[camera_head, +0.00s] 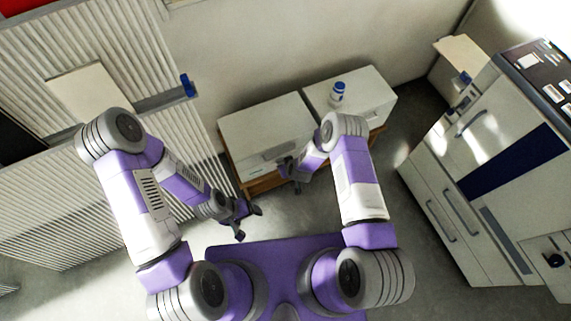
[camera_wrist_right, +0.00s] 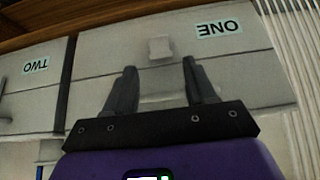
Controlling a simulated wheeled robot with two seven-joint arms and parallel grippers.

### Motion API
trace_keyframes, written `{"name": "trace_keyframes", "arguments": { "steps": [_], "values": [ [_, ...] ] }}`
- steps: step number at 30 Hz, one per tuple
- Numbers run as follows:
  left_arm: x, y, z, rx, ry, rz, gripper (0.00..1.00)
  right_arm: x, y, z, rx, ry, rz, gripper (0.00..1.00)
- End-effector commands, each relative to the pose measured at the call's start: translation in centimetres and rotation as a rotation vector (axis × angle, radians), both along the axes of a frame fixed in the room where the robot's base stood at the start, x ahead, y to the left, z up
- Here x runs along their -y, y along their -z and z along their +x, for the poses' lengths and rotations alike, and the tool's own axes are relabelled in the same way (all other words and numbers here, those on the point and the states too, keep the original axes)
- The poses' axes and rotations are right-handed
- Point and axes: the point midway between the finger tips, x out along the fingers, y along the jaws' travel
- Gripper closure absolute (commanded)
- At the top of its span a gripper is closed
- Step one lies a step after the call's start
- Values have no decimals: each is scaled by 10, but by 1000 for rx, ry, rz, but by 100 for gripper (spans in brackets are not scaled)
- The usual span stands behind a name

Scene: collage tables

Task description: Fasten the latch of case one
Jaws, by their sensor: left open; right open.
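Case one (camera_head: 262,128) is a pale grey box on the left of a low wooden table. Its label "ONE" shows upside down in the right wrist view, where the case front (camera_wrist_right: 245,75) fills the right. A small pale latch plate (camera_wrist_right: 160,48) sits at the middle of that front; I cannot tell whether it is fastened. My right gripper (camera_head: 290,178) is at the case's front side. In the wrist view its open fingers (camera_wrist_right: 160,80) point at the latch area, with nothing between them gripped. My left gripper (camera_head: 246,220) is open and empty, lower left of the table.
Case two (camera_head: 365,110) stands right beside case one, with a blue and white bottle (camera_head: 337,92) on top. The wooden table (camera_head: 246,187) has its edge under the cases. A ribbed panel stands left and a grey cabinet (camera_head: 440,190) right. Floor between is clear.

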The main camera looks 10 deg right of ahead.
Motion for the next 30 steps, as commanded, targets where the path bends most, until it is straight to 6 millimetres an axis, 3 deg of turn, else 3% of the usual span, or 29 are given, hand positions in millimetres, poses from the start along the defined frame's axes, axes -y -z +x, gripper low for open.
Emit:
{"name": "trace_keyframes", "arguments": {
  "steps": [8,13,18,22,30],
  "values": [
    [0,1,0,0,0,0,19,0,1,0,1,1,-1,45],
    [0,10,0,0,0,0,19,14,20,-1,69,35,-17,45],
    [0,28,0,0,0,0,19,37,49,-4,248,97,-15,45],
    [0,39,0,0,0,0,19,48,62,-10,388,126,25,45],
    [0,62,0,0,0,0,19,37,78,-29,734,65,146,45]
  ]
}}
